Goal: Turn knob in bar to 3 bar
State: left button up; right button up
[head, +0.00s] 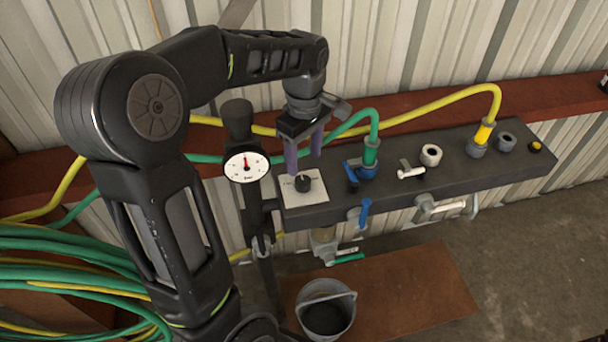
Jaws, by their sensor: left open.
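My right gripper is not in view.
The dark bar (455,167) also carries a green hose on a blue fitting (367,172), a white-handled valve (411,172) and a yellow hose fitting (479,141). Blue and white levers hang at its front. A bucket (326,310) stands below. Coiled hoses (60,260) lie left.

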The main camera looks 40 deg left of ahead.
aim_at(304, 181)
pick_arm(q)
jog(key=shift+f+p, duration=0.6)
jog(key=shift+f, duration=3.3)
grip_shut()
